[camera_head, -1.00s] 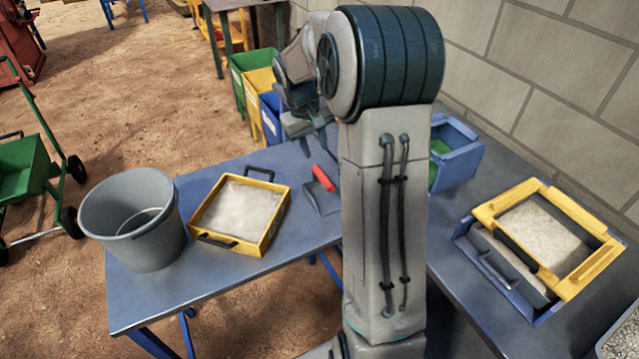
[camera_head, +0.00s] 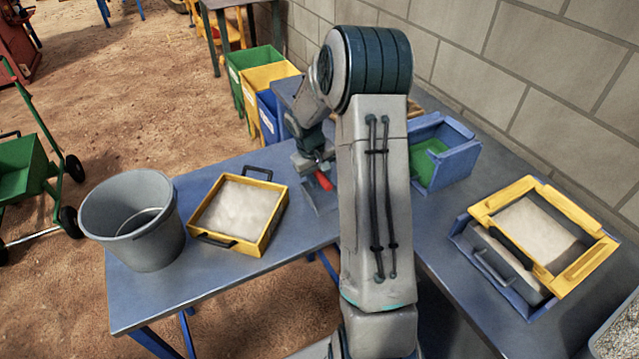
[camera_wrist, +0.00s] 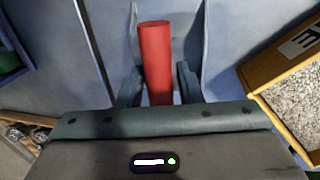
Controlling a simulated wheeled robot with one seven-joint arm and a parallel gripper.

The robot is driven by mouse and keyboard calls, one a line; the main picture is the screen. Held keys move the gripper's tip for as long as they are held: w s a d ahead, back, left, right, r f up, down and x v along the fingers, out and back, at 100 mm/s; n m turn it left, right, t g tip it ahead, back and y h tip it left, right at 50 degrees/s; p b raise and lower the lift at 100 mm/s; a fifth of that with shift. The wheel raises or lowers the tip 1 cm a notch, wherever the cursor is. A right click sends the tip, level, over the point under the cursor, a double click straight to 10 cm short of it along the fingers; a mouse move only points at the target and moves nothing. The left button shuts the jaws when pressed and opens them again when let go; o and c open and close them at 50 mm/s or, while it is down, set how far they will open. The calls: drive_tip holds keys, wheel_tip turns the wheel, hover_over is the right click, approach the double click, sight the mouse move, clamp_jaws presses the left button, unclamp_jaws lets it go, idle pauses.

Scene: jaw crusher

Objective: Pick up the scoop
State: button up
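The scoop has a red handle (camera_head: 324,181) and a grey pan (camera_head: 318,204), and lies on the blue-grey table near its back edge, partly hidden by my arm. My gripper (camera_head: 313,168) is down at the handle. In the wrist view its two fingers (camera_wrist: 159,85) stand on either side of the handle, apart, with a narrow gap at the right. Contact at the left cannot be told.
A yellow-framed tray (camera_head: 275,217) of pale material and a grey bucket (camera_head: 133,252) stand left of the scoop. A blue bin (camera_head: 461,166) with green inside is right of my arm. A blue box (camera_head: 480,262) with a yellow-framed sieve is farther right.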

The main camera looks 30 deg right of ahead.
drive_tip(key=shift+d+f, duration=0.15)
drive_tip(key=shift+f, duration=0.4)
clamp_jaws()
drive_tip(key=shift+r, duration=0.15)
drive_tip(key=r, duration=0.4)
drive_tip(key=shift+s+d+r+b, duration=0.1)
drive_tip(key=shift+s+d+b, duration=0.1)
drive_tip(key=shift+b, duration=0.15)
drive_tip(key=s+d+r+b, duration=0.1)
drive_tip(key=s+d+r, duration=0.4)
drive_tip(key=s, duration=0.4)
drive_tip(key=shift+s+d+r, duration=0.3)
drive_tip(key=shift+s+r, duration=0.05)
drive_tip(key=shift+r, duration=0.45)
